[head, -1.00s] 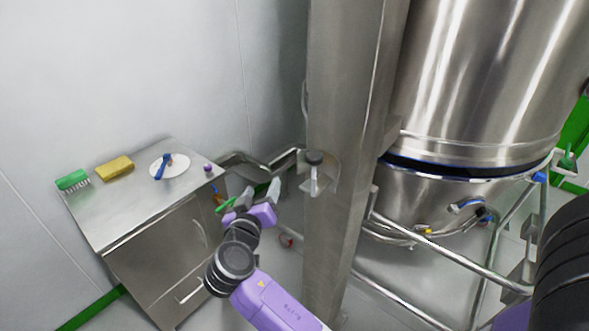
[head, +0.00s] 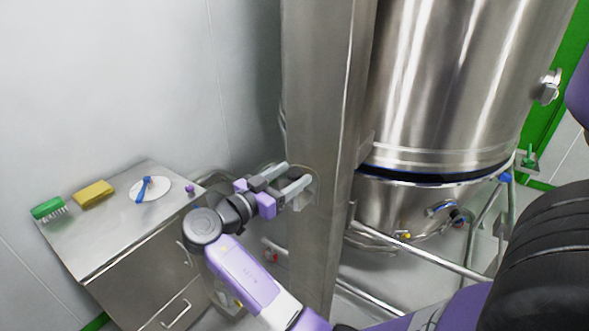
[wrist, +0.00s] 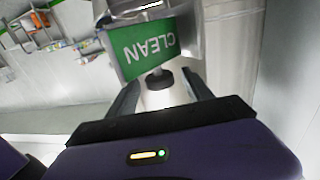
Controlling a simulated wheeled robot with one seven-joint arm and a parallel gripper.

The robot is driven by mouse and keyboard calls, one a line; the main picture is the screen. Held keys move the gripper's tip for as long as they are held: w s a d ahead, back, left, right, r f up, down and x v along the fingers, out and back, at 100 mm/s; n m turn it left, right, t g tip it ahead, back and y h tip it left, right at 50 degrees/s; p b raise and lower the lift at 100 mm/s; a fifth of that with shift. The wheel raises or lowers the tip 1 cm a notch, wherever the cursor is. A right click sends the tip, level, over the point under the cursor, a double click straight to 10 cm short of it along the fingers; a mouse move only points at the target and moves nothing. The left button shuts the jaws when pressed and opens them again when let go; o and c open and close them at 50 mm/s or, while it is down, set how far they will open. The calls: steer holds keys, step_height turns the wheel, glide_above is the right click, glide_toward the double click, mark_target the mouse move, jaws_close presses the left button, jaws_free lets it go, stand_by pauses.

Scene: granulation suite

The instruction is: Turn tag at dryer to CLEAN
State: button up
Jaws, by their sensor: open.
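A green tag (wrist: 148,46) with white lettering CLEAN, upside down in the picture, shows in the wrist view. A dark round knob (wrist: 159,78) on a pale stem sits just below it. My gripper (head: 297,176) is open in front of the steel column of the dryer (head: 322,120). In the wrist view my gripper (wrist: 161,88) has one finger on each side of the knob and stem, with nothing visibly clamped. In the head view the gripper hides the knob and most of its bracket, and the tag cannot be made out there.
A steel cabinet (head: 105,238) at left carries a green brush (head: 47,208), a yellow sponge (head: 94,193) and a white plate (head: 157,192) with a blue utensil. The large steel vessel (head: 440,80) and its tubular frame (head: 420,257) stand right of the column.

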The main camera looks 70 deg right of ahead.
steer(key=shift+x, duration=0.85)
jaws_close()
